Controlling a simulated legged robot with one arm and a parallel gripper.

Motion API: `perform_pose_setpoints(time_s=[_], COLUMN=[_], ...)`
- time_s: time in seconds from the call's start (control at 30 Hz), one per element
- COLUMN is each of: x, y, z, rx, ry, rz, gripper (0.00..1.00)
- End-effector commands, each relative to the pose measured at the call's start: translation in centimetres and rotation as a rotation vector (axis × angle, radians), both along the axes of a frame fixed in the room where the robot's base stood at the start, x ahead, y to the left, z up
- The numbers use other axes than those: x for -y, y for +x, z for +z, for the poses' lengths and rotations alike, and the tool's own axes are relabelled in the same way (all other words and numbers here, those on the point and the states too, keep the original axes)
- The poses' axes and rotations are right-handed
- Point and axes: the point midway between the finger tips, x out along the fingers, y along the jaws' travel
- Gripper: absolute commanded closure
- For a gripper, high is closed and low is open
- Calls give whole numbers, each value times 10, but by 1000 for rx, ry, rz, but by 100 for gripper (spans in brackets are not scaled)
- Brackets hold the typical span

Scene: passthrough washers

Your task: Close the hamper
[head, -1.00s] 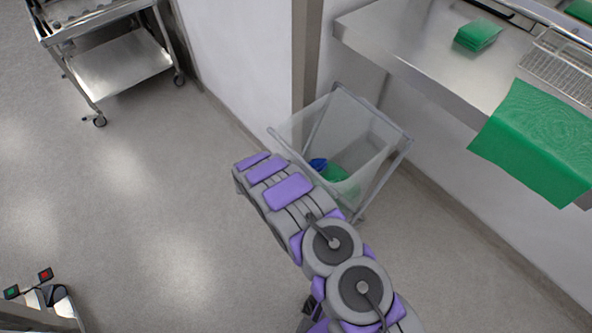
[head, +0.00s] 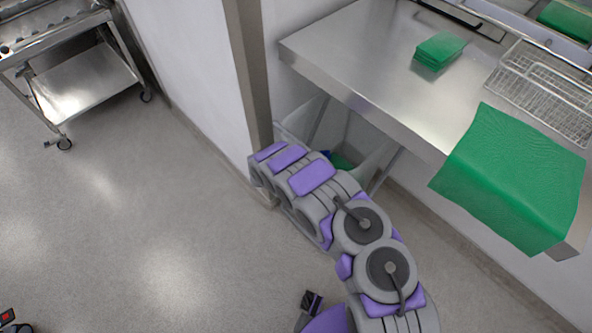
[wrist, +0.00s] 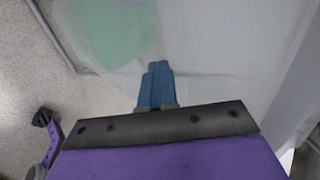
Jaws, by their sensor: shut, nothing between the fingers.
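The hamper (head: 374,157) is a translucent bag on a metal frame, below the steel counter and beside the wall corner. My arm hides much of it in the head view, and green and blue items show inside. In the wrist view its pale, see-through wall (wrist: 225,50) fills much of the picture, with a green shape behind it. My gripper (wrist: 157,72) has its blue fingers together and empty, in front of this wall. I cannot tell whether they touch it. The fingers are hidden in the head view. I cannot make out the lid.
A steel counter (head: 345,60) overhangs the hamper, with a green cloth (head: 515,180) draped over its edge, a folded green stack (head: 438,52) and a wire basket (head: 540,92). A metal post (head: 250,70) stands close by. A steel cart (head: 85,82) is at upper left. Floor at left is open.

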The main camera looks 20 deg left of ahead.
Motion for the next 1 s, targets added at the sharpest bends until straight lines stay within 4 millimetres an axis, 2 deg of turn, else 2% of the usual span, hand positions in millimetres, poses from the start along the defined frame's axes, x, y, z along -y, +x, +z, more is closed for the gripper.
perform_pose_setpoints(time_s=[0.2,0.4,0.83,1.0], x=[11,14,16,14], y=[21,29,33,23], z=[-1,0,2,2], rx=[-1,0,5,4], ry=[1,0,1,0], rz=[-5,-3,-5,-4], gripper=[100,100,100,100])
